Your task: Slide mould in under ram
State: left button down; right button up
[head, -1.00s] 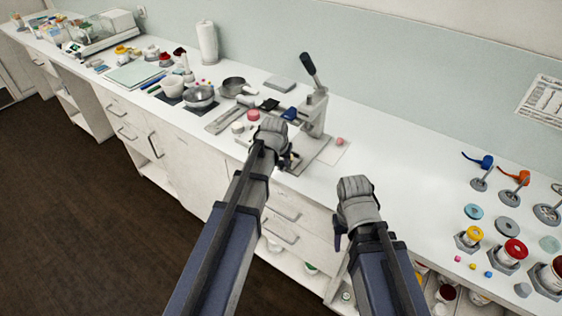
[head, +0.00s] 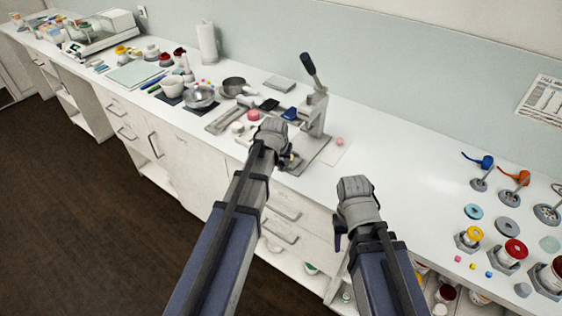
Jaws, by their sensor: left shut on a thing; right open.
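A grey lever press (head: 317,112) with a black-handled lever (head: 309,70) stands upright on a flat metal base (head: 311,152) at the counter's middle. My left gripper (head: 286,161) is at the near left side of the press, low over its base. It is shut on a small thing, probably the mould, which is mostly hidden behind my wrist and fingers. I cannot tell whether the mould is beneath the ram, as the ram's lower end is also hidden. My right gripper (head: 340,232) is open and empty in front of the counter edge, away from the press.
A pink round piece (head: 340,141) lies on a white sheet right of the press. Left of it are a red-topped jar (head: 253,116), a blue item (head: 290,114) and pans (head: 200,96). Jars and coloured discs (head: 473,212) fill the right end. The counter between is clear.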

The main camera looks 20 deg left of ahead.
pick_arm(q)
jog(key=shift+w, duration=0.1)
jog(key=w+d, duration=0.1)
jog(key=w, duration=0.2)
jog(key=w+d, duration=0.1)
jog(key=w, duration=0.3)
jog(key=w+d, duration=0.2)
jog(key=w, duration=0.2)
jog(key=c, duration=0.9)
grip_release()
jog(key=shift+r, duration=0.1)
jog(key=p+v, duration=0.7)
jog(key=shift+r, duration=0.35)
